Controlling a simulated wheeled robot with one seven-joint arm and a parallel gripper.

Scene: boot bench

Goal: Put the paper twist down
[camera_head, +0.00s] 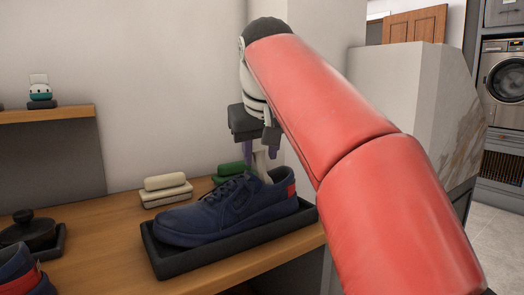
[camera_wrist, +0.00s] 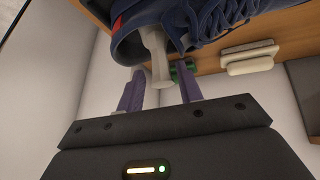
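The paper twist (camera_head: 262,164) is a pale, narrow piece standing out of the opening of a navy blue shoe (camera_head: 228,211). The shoe has a red heel patch and sits in a black tray (camera_head: 247,239) on the wooden bench. My gripper (camera_head: 261,153) is just above the shoe opening, fingers pointing down. In the wrist view the paper twist (camera_wrist: 157,62) lies between the two purple fingers (camera_wrist: 160,88), with a gap visible on each side. The gripper is open. The twist's lower end is hidden inside the shoe.
A dark lidded pot (camera_head: 29,232) and part of another navy shoe (camera_head: 22,272) are at left. A wall stands close behind the bench (camera_head: 104,239).

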